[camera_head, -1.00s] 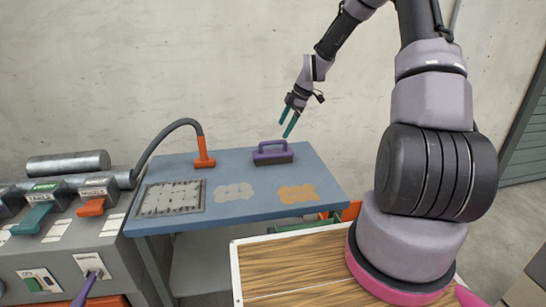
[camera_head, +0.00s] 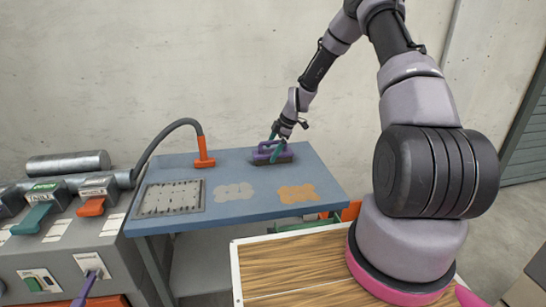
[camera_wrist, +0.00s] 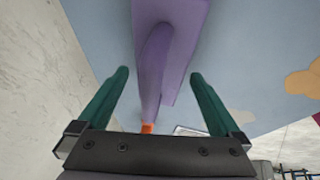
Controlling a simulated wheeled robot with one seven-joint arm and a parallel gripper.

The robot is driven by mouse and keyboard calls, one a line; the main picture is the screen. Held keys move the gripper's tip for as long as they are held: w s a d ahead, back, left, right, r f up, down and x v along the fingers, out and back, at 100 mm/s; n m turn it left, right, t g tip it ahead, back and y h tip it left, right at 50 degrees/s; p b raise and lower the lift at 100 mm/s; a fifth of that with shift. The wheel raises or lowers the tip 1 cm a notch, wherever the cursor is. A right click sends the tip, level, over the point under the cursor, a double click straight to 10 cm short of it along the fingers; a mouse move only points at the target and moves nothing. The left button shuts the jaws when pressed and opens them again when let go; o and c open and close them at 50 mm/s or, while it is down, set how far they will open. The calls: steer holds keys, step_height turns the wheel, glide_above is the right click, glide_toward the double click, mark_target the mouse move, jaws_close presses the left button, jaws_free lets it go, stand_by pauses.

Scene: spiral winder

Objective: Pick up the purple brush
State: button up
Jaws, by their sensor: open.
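The purple brush (camera_head: 262,156) sits on the blue table (camera_head: 233,172) near its back edge, with a raised purple handle on a dark base. My gripper (camera_head: 274,153) is down at the brush, its green fingers open. In the wrist view, my gripper (camera_wrist: 160,85) has one finger on each side of the purple handle (camera_wrist: 153,75), with a visible gap to each finger in the picture. Whether the handle lies at fingertip depth is hard to tell. Part of the brush is hidden behind my fingers in the head view.
An orange nozzle on a dark hose (camera_head: 204,160) stands left of the brush. A grey grate (camera_head: 171,198), a pale patch (camera_head: 233,192) and an orange patch (camera_head: 298,193) lie on the table. A lever machine (camera_head: 60,235) is at the left; a wall (camera_head: 240,60) is behind.

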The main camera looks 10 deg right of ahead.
steer(key=shift+a+f, duration=0.1)
steer(key=shift+f, duration=0.2)
steer(key=c, duration=1.4)
step_height(320, 180, up, 10)
steer(key=shift+r, duration=0.1)
steer(key=o, duration=1)
steer(key=shift+c, duration=0.2)
steer(key=c, duration=0.6)
